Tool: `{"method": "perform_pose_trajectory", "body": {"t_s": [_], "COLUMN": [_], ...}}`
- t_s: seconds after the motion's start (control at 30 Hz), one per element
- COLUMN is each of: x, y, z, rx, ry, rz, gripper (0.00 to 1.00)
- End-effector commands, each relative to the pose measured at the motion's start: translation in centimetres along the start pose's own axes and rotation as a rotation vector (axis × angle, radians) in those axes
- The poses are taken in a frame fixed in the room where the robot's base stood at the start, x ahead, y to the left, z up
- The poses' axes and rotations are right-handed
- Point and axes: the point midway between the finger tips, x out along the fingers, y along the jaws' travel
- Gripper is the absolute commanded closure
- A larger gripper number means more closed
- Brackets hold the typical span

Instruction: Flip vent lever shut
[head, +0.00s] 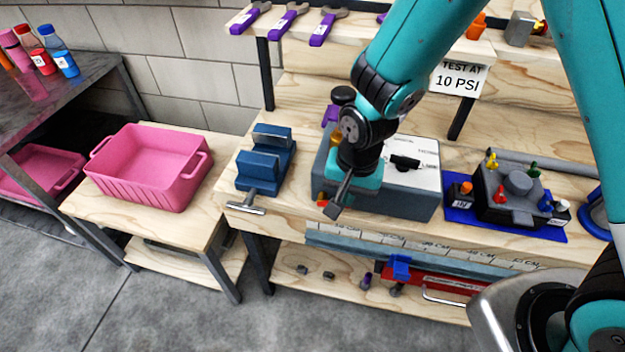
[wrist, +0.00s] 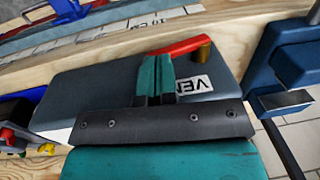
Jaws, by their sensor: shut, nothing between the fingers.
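The grey test box (head: 405,204) stands on the wooden bench, with a black knob on its pale top panel. In the wrist view the box (wrist: 95,95) shows a partly hidden label beginning "VEN" (wrist: 192,85). A red vent lever (wrist: 185,46) with a brass-coloured pivot (wrist: 203,52) lies near that label at the box's edge.
A blue vise (head: 265,165) stands left of the box. A blue mat with a dark valve block (head: 507,190) lies to the right. A pink bin (head: 150,165) sits on a lower table at left. My arm crosses above the bench.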

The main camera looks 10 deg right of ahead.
Motion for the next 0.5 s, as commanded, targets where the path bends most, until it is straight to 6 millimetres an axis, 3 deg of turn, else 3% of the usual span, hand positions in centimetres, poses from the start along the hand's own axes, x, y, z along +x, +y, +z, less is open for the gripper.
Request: {"method": "perform_pose_trajectory", "body": {"t_s": [0.5], "x": [0.6], "y": [-1.5], "z": [0.0], "rx": [-0.001], "ry": [0.001], "rz": [-0.001], "gripper": [1.0]}}
